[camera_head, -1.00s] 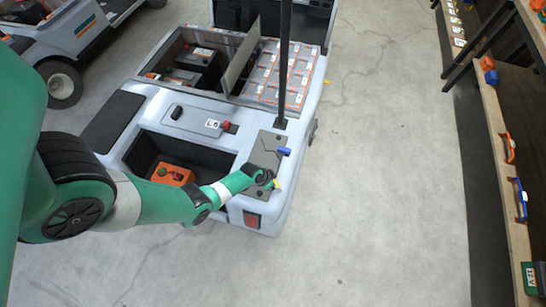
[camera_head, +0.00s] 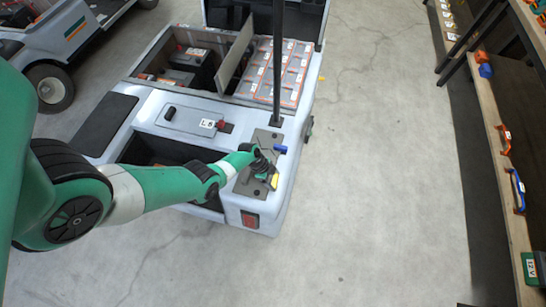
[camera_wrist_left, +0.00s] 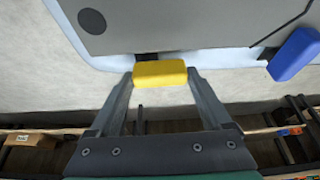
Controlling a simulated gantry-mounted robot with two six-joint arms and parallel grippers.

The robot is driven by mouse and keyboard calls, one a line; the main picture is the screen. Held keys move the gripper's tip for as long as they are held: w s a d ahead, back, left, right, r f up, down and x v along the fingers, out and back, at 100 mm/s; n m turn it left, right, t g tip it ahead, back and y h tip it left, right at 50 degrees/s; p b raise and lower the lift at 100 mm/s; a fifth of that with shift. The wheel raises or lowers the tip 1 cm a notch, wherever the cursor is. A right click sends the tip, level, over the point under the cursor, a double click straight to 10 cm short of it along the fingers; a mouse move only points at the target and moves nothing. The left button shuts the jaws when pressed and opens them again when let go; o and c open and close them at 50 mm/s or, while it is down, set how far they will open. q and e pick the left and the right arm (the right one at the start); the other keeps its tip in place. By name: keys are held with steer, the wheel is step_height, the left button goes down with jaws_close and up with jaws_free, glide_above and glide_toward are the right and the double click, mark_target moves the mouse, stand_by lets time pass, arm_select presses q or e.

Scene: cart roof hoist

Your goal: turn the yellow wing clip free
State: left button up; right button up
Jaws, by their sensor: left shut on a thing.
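The yellow wing clip (camera_head: 275,181) sits at the edge of the dark grey plate (camera_head: 247,185) on the cart's near right corner. In the left wrist view the yellow wing clip (camera_wrist_left: 160,73) is a rounded block lying crosswise between my fingertips. My left gripper (camera_wrist_left: 160,78) is shut on it, one finger at each end. In the head view my left gripper (camera_head: 269,174) reaches the clip from the left. A blue clip (camera_head: 280,149) sits farther back on the same plate, and it also shows in the left wrist view (camera_wrist_left: 293,54). My right gripper is not in view.
A dark upright post (camera_head: 278,70) rises from the cart behind the blue clip. An open bay (camera_head: 150,150) lies under my left arm. A wooden shelf (camera_head: 500,180) with tools stands at the right. The floor (camera_head: 380,190) between is clear.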

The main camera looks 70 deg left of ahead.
arm_select(q)
steer(key=shift+m, duration=0.3)
steer(key=o, duration=1.2)
steer(key=shift+c, duration=0.2)
steer(key=p+v, duration=1.1)
steer(key=p, duration=0.1)
steer(key=shift+a+r, duration=0.2)
steer(key=shift+r, duration=0.1)
